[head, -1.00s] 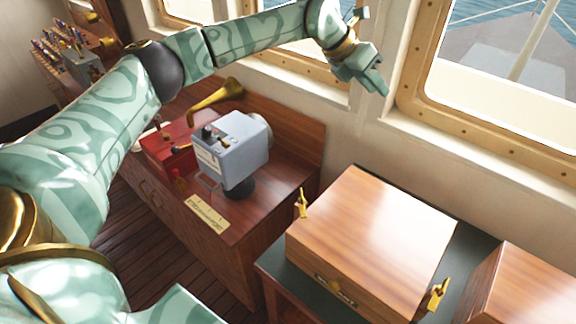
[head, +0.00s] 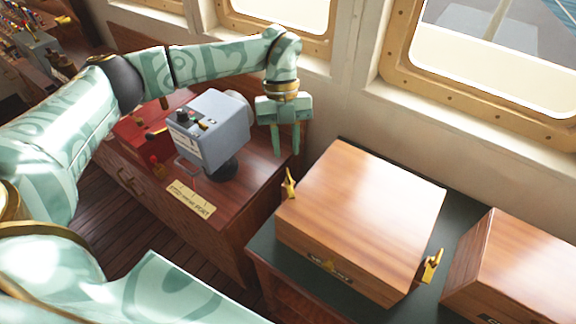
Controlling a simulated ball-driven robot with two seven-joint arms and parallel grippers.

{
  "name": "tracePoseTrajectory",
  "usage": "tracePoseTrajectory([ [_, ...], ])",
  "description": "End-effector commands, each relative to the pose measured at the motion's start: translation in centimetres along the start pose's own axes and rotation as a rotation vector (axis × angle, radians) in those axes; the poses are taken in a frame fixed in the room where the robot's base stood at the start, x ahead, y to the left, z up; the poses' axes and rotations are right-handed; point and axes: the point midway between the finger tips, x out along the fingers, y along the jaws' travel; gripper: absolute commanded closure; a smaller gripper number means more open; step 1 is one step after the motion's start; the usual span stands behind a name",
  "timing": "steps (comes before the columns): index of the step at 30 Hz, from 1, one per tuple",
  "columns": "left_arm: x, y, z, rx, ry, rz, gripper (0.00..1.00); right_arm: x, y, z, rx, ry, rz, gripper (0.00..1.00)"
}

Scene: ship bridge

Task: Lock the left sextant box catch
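The wooden sextant box (head: 365,215) sits with its lid down on a green-topped stand in the head view. Its left brass catch (head: 290,185) juts out and up from the left side. The right brass catch (head: 431,266) stands out from the right side. My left gripper (head: 287,152) points down above and behind the left catch, apart from it. Its two fingers have a gap between them and hold nothing. My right gripper is not in view.
A second wooden box (head: 520,265) stands close on the right. A grey instrument (head: 212,135) and a red box (head: 140,130) stand on the wooden cabinet at left. The window wall (head: 360,105) runs behind. The space above the sextant box is clear.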

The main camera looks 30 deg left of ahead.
Motion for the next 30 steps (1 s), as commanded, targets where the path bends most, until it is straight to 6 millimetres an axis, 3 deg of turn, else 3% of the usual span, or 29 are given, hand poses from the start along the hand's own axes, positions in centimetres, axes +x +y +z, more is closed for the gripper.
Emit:
tracePoseTrajectory([
  [3,2.6,0.0,-0.1,0.001,0.002,0.000,0.73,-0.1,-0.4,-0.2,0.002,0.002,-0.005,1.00],
  [9,5.3,-0.1,-0.1,0.002,0.001,-0.001,0.73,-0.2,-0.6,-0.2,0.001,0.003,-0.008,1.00],
  [20,6.0,-0.1,0.0,0.002,-0.001,-0.002,0.73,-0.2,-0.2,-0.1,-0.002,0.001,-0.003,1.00],
  [24,6.0,-0.1,0.0,0.002,-0.001,-0.002,1.00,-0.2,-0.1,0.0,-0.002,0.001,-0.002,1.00],
  [30,6.0,-0.1,0.0,0.000,-0.001,-0.002,1.00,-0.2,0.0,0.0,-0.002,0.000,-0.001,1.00],
])
